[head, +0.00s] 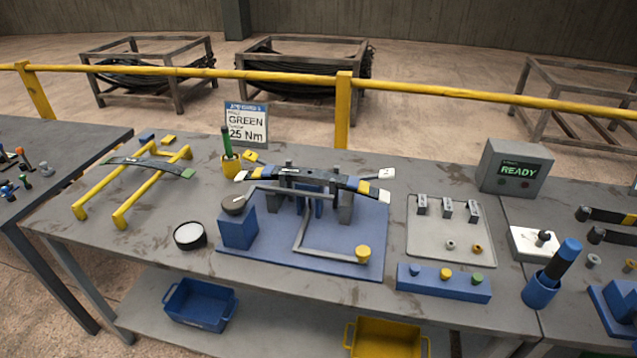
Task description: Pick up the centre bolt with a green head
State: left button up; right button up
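A bolt with a green head (477,279) stands at the right end of a low blue block (420,285) near the front edge of the bench. Beside it in the same block stand a yellow-headed bolt (446,274) and, further left, a blue-headed bolt (416,270). Only the heads show; the shanks are hidden in the block. A card (246,122) at the back reads "GREEN" and "25 Nm". Neither of my grippers is in view.
Behind the block lies a grey tray (425,247) with small metal parts. To its left is a blue fixture (350,262) holding a leaf spring (305,176). Bare bench lies left of the block's front.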

aim_at(476, 279)
jog(key=z, duration=1.2)
